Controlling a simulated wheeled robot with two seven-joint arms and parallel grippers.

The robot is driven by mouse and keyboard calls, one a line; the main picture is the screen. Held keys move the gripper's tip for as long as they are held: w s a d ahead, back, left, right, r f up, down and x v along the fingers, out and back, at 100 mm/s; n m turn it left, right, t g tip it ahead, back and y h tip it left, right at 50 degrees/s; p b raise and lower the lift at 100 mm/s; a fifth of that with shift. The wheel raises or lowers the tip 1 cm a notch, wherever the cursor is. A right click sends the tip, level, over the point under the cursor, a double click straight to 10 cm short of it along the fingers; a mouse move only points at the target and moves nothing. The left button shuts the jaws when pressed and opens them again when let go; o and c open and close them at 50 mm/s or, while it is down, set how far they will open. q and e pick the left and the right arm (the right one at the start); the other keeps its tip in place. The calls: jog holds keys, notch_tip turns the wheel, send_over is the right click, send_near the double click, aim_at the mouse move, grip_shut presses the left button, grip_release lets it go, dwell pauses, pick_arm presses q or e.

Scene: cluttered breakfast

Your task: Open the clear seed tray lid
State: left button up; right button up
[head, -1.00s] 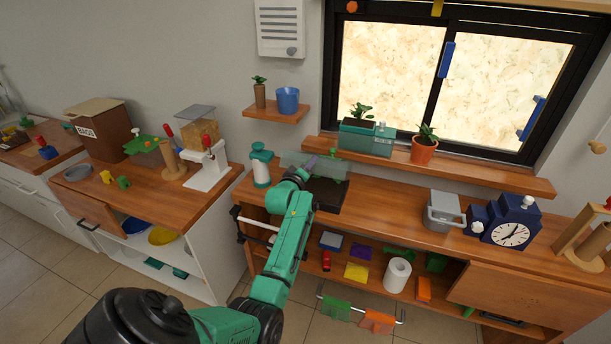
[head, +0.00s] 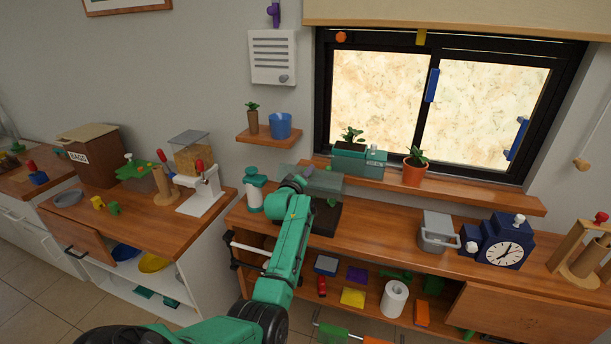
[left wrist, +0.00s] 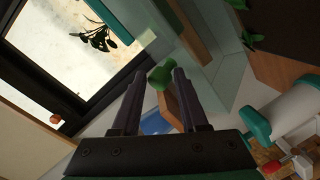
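The clear seed tray lid (head: 325,181) stands tilted up over the back of the dark seed tray (head: 325,222) on the wooden counter. The tray's front part is uncovered, with a small green spot in it. My left gripper (head: 306,181) is at the lid. In the left wrist view the clear lid panels (left wrist: 217,70) are beyond and right of the fingers. A green knob (left wrist: 161,76) sits between the fingertips of my left gripper (left wrist: 160,88). The fingers stand apart, but I cannot tell whether they press on the knob. My right gripper is not in view.
A white and green dispenser (head: 255,193) stands just left of the tray. A planter (head: 352,165) and a potted plant (head: 415,168) stand on the sill shelf behind. A grey bin (head: 438,232) and a blue clock (head: 497,240) are further right. The counter between tray and bin is clear.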

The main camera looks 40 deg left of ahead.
pick_arm(q)
jog(key=shift+r, duration=0.35)
jog(key=b+v, duration=0.3)
jog(key=v, duration=1.1)
jog(key=shift+s+f, duration=0.2)
jog(key=shift+s, duration=0.05)
jog(key=shift+d, duration=0.1)
